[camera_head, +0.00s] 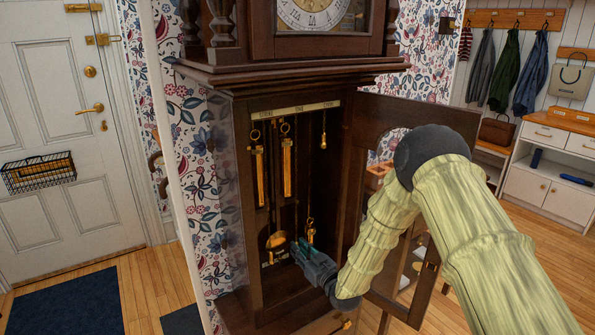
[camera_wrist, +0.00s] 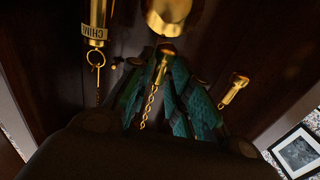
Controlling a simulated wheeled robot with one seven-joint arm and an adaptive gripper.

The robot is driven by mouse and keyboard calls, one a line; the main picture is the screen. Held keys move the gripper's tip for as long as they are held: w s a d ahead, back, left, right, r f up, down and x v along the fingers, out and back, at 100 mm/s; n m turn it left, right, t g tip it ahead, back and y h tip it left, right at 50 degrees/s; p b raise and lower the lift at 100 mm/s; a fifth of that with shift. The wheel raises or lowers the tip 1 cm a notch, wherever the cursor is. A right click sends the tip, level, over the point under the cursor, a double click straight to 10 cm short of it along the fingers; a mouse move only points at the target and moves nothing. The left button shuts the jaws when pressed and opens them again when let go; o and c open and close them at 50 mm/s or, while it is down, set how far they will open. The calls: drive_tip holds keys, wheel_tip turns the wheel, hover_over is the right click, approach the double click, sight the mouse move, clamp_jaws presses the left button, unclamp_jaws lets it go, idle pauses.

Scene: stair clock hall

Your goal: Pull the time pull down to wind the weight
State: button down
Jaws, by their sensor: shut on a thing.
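The tall clock's dark wooden case stands open, with a brass strip (camera_head: 295,109) lettered STRIKE, TIME and CHIME. Brass weights hang high under STRIKE (camera_head: 259,175) and TIME (camera_head: 287,167). A small brass pull (camera_head: 323,141) hangs high under CHIME. The chime weight (camera_head: 310,232) hangs low; in the wrist view its label reads CHIM (camera_wrist: 94,32). My gripper (camera_head: 302,252) is inside the lower case. In the wrist view its green fingers (camera_wrist: 166,72) are shut on the middle brass pull, the time pull (camera_wrist: 166,49), with its chain showing between them. Another pull (camera_wrist: 236,88) hangs to the right, apart from the fingers.
The brass pendulum bob (camera_head: 277,240) hangs left of my gripper. The clock's glazed door (camera_head: 420,118) stands open to the right, close to my arm. The case's side walls leave a narrow opening. A blue rug (camera_head: 65,302) lies on the floor at left.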

drive_tip(key=c, duration=1.4)
unclamp_jaws()
drive_tip(key=shift+s+a+f, duration=0.1)
drive_tip(key=shift+f, duration=0.2)
drive_tip(key=shift+o, duration=0.2)
drive_tip(key=shift+r, duration=0.1)
drive_tip(key=p+v, duration=0.2)
drive_tip(key=v, duration=1)
drive_tip(key=shift+r, duration=0.1)
